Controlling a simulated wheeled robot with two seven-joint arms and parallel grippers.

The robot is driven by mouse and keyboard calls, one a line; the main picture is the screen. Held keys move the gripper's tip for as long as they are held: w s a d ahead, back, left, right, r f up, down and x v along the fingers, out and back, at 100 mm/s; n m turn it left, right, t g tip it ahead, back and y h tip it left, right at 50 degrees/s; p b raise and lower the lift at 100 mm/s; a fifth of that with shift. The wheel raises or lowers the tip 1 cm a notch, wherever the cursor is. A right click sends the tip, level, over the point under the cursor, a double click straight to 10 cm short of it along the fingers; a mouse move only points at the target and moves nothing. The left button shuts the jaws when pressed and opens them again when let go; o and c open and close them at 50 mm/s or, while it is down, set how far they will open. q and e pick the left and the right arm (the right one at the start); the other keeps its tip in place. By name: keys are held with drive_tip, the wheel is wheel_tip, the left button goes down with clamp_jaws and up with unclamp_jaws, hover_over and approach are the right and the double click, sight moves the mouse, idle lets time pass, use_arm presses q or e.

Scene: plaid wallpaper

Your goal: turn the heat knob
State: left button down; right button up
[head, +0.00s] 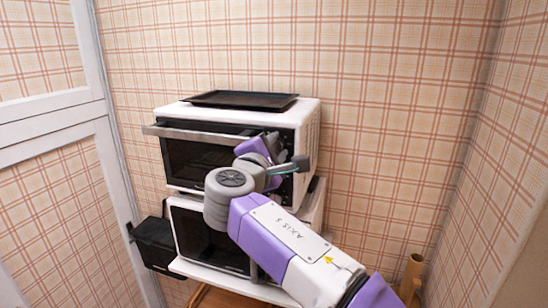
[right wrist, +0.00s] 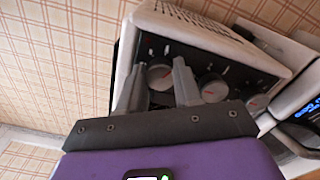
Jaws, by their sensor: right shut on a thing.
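The upper white oven (head: 312,125) stands on another appliance, with its dark control panel at the right of its front. In the right wrist view the panel (right wrist: 225,62) carries a row of round grey knobs with red marks. My right gripper (right wrist: 158,78) has its two grey fingers on either side of the knob (right wrist: 160,73) nearest the oven's top, and is shut on it. The labels are too small to read, so I cannot tell which knob sets the heat. In the head view my right gripper (head: 288,166) is at the panel and hides the knobs. My left gripper is out of view.
The oven's door handle (head: 195,133) sticks out left of my gripper. A black tray (head: 243,100) lies on top. Below is a microwave (head: 185,209), with a lit blue display (right wrist: 309,107). A black box (head: 155,242) is at its left. A wall (head: 480,190) stands at right.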

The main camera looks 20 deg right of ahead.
drive_tip(key=shift+f+m+b, duration=0.1)
drive_tip(key=shift+m+b, duration=0.75)
drive_tip(key=shift+m, duration=0.65)
drive_tip(key=o, duration=0.8)
drive_tip(key=shift+c, duration=0.2)
drive_tip(key=v, duration=0.7)
drive_tip(key=shift+s+a+b, duration=0.2)
drive_tip(key=shift+s+b, duration=0.05)
drive_tip(key=shift+b, duration=0.2)
